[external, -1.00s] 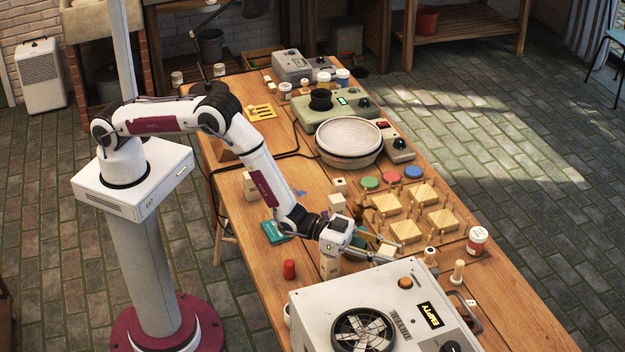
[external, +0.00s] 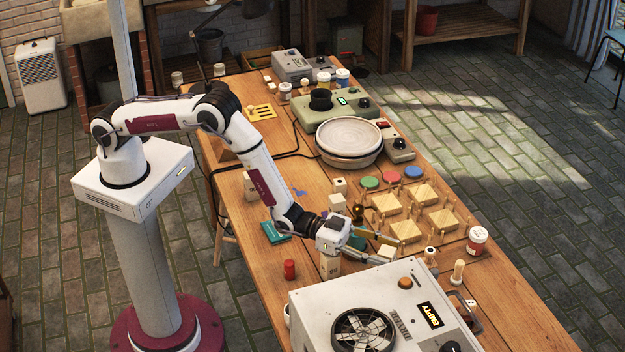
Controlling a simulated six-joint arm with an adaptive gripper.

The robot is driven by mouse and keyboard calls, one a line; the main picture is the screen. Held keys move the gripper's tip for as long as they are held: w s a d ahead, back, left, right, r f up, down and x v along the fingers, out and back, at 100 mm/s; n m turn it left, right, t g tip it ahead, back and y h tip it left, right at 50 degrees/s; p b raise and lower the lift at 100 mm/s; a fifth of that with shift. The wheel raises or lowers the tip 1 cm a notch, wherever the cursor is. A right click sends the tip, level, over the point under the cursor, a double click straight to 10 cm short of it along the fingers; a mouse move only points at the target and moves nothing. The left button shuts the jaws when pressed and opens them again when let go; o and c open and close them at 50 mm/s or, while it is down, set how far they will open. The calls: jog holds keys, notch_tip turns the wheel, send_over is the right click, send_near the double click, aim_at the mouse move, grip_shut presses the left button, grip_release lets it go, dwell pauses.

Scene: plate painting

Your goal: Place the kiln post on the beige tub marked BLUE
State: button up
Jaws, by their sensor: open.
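My gripper (external: 392,251) is open low over the middle right of the table, its two fingers pointing right. A small cream block (external: 387,250) sits at the fingertips; I cannot tell whether the fingers touch it or whether it is the kiln post. A taller beige block (external: 330,265) stands just below my wrist, partly hidden by it. Two pale blocks (external: 339,186) stand farther back. No lettering BLUE is readable, so I cannot single out the beige tub. A blue disc (external: 413,172) lies beside a red disc (external: 390,180) and a green disc (external: 369,182).
Wooden peg stands (external: 407,231) lie just beyond my gripper. A large white machine (external: 385,305) reading EMPTY fills the near end. A wheel basin (external: 348,140) stands farther back. A red-labelled jar (external: 477,240) and a peg-shaped piece (external: 457,271) stand on the right.

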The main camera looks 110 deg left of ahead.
jog(key=s, duration=1.1)
jog(key=shift+r, duration=0.25)
jog(key=shift+r, duration=0.1)
dwell(0.7)
notch_tip(320, 180, up, 11)
jog(key=s+g, duration=0.3)
jog(key=s+r+g, duration=0.3)
jog(key=s+r, duration=0.6)
jog(key=s, duration=0.3)
jog(key=s+r+g, duration=0.1)
jog(key=s+g, duration=0.4)
jog(key=s, duration=2.9)
jog(key=shift+s+d+r+g, duration=0.15)
jog(key=shift+d+r+g, duration=0.15)
jog(key=shift+d+g, duration=0.1)
